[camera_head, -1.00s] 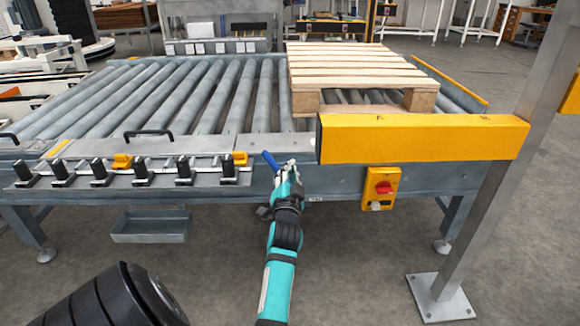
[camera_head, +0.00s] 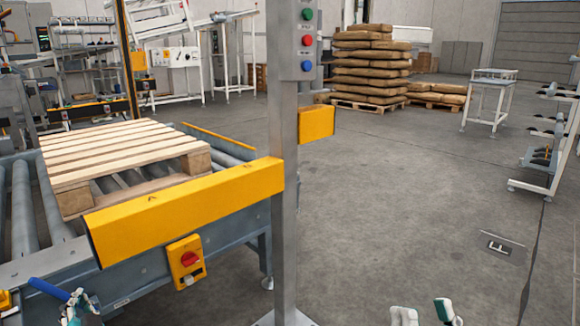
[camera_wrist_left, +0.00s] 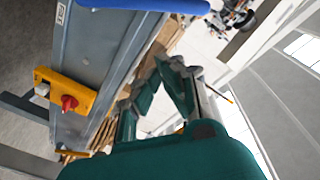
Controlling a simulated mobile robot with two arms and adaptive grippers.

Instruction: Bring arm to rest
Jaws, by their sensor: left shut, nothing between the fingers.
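My left gripper (camera_head: 76,307) is at the bottom left of the head view, in front of the conveyor's front edge. It is shut and empty, and the frame cuts off its arm. Its teal fingers (camera_wrist_left: 165,88) also show in the left wrist view. A blue handle-like thing (camera_head: 50,291) is close beside it and crosses the top of the wrist view (camera_wrist_left: 150,4). Whether they touch is unclear. My right gripper (camera_head: 426,312) shows only its fingertips at the bottom right edge. They stand apart with floor between them.
The roller conveyor (camera_head: 110,275) with a wooden pallet (camera_head: 125,158) and yellow guard (camera_head: 190,212) is at left. A steel post (camera_head: 285,180) with buttons rises mid-view.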

